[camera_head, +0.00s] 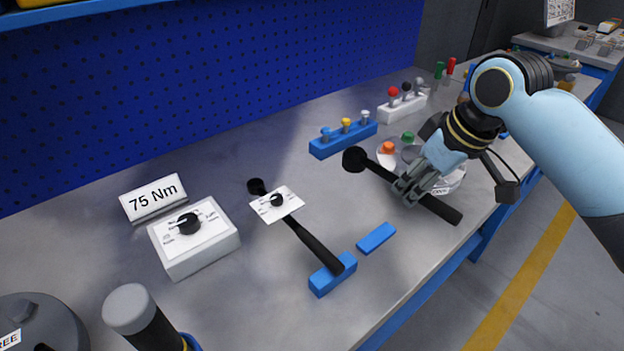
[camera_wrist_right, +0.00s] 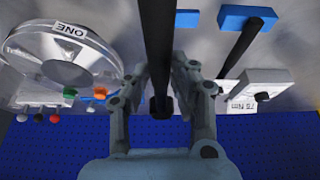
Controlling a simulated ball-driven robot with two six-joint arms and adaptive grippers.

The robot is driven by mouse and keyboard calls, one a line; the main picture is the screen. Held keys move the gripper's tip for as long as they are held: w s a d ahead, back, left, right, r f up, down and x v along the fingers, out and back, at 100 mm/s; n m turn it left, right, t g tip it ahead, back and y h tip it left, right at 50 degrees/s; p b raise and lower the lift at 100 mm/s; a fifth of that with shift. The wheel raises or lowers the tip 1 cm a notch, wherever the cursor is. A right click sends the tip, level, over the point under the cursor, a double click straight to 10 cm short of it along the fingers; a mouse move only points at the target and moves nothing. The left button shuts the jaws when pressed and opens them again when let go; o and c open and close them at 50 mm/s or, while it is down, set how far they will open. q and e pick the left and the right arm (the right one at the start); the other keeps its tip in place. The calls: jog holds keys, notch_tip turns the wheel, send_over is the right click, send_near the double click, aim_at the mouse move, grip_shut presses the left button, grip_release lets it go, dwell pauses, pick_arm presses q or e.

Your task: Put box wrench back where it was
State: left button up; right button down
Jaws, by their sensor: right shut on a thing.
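The box wrench (camera_head: 440,208) is a long black tool with a round dark head at its left end. It also shows in the wrist view (camera_wrist_right: 157,45), running from the top edge down between my fingers. My right gripper (camera_head: 412,188) is shut on its shaft, in front of the clear flanged shell (camera_head: 453,180). Whether the wrench touches the bench is hard to tell. A second black wrench (camera_head: 318,246) with a white dial card lies across a blue block (camera_head: 333,276). A flat blue pad (camera_head: 376,238) lies bare beside that block. My left gripper is not in view.
A white dial box (camera_head: 195,240) and a "75 Nm" sign (camera_head: 153,198) stand at the left. A blue rack (camera_head: 343,140) and a white rack (camera_head: 402,107) with coloured knobs stand behind. A black cylinder with a grey top (camera_head: 130,308) is in front. The bench between is clear.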

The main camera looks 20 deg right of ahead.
aim_at(355, 159)
jog(key=shift+s+f, duration=0.2)
jog(key=shift+s, duration=0.15)
jog(key=w+a+f, duration=0.1)
jog(key=w+f, duration=0.1)
jog(key=w, duration=0.1)
jog(key=w+a+f, duration=0.2)
jog(key=w, duration=0.1)
jog(key=w+a+f, duration=0.2)
jog(key=w+f, duration=0.1)
jog(key=w, duration=0.1)
jog(key=shift+a+f, duration=0.1)
jog(key=shift+a, duration=0.15)
jog(key=shift+f+b, duration=0.3)
jog(key=shift+f, duration=1.65)
jog(key=c, duration=1.1)
grip_release()
jog(key=shift+f, duration=0.1)
jog(key=p+v, duration=0.1)
jog(key=v, duration=1.1)
jog(key=shift+s, duration=0.1)
